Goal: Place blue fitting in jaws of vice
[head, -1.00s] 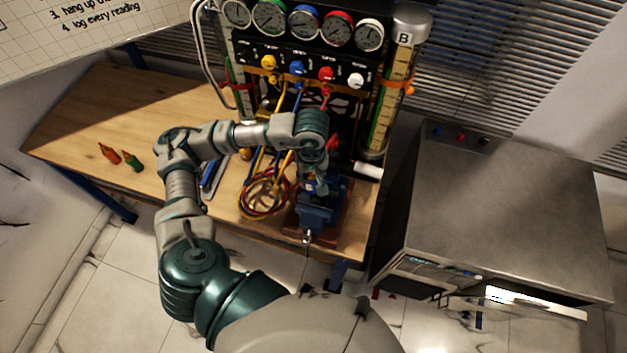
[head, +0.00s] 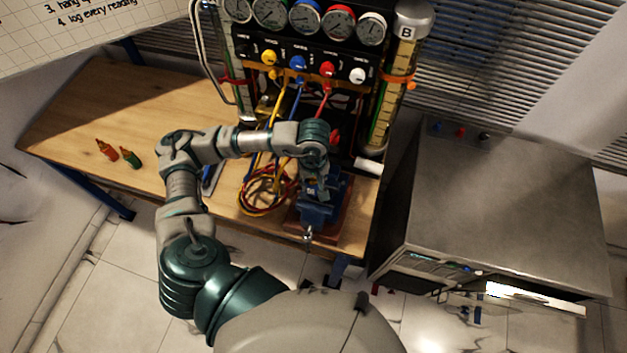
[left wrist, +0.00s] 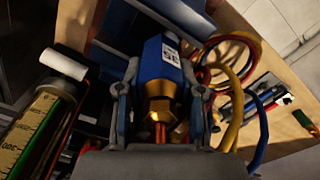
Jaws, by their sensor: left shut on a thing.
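My left gripper (head: 318,182) is over the blue vice (head: 318,212) at the bench's front right corner. In the left wrist view my left gripper (left wrist: 161,85) is shut on the blue fitting (left wrist: 158,62), a blue block with a white label and a brass hex end. A finger lies on each side of it. The blue vice (left wrist: 182,12) shows just beyond the fitting's far end. I cannot tell whether the fitting is between the jaws or above them. In the head view my wrist hides most of the fitting. My right gripper is not in view.
Coiled red and yellow hoses (head: 262,190) lie left of the vice. The gauge panel (head: 315,65) stands behind it. A grey cabinet (head: 490,200) is at right.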

